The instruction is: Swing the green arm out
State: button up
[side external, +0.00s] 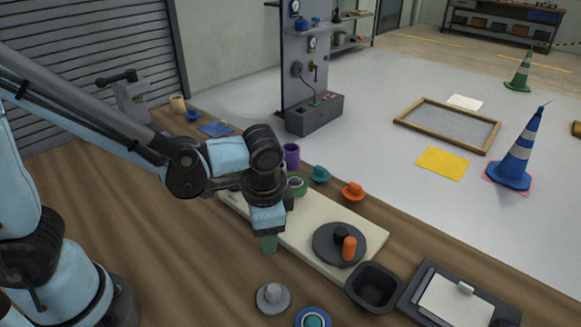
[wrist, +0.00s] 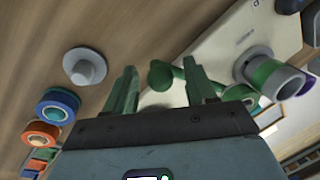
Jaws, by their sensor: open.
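The green arm (wrist: 161,75) shows in the wrist view as a short bar with a rounded end. That end lies between my fingers in the picture, and the bar runs right behind the right finger. A green round part (wrist: 240,93) shows beyond that finger; I cannot tell whether it belongs to the arm. My gripper (wrist: 159,66) is open, with green fingers on either side of the rounded end; contact cannot be told. In the side view, my gripper (side external: 268,243) points down at the near edge of the cream board (side external: 312,222), and the green arm is hidden.
A dark disc (side external: 326,248) with an orange peg (side external: 349,248) sits on the board. A grey roller with a green band (wrist: 268,76) stands near my right finger. Bare wood lies left.

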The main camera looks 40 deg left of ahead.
jog(key=shift+f, duration=0.3)
grip_shut()
dwell(0.3)
